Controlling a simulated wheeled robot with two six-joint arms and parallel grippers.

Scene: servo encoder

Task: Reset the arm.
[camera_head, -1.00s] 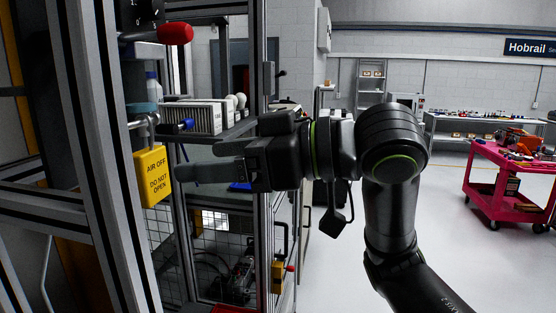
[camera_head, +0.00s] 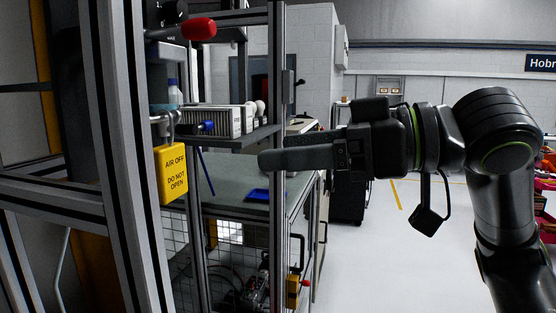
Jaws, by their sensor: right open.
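My right arm (camera_head: 495,150) comes in from the right. Its right gripper (camera_head: 272,159) points left, seen from the side, and its fingers overlap in this view. No object shows between them. The fingertips appear in front of a metal frame post, and I cannot tell the gap in depth. My left gripper is not in view.
A metal-framed cell fills the left side, with a post (camera_head: 277,95) behind the fingertips. A yellow "AIR OFF DO NOT OPEN" tag (camera_head: 171,173) hangs from it below a red handle (camera_head: 198,29). A shelf holds a white finned unit (camera_head: 215,120). Clear floor (camera_head: 390,260) lies right.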

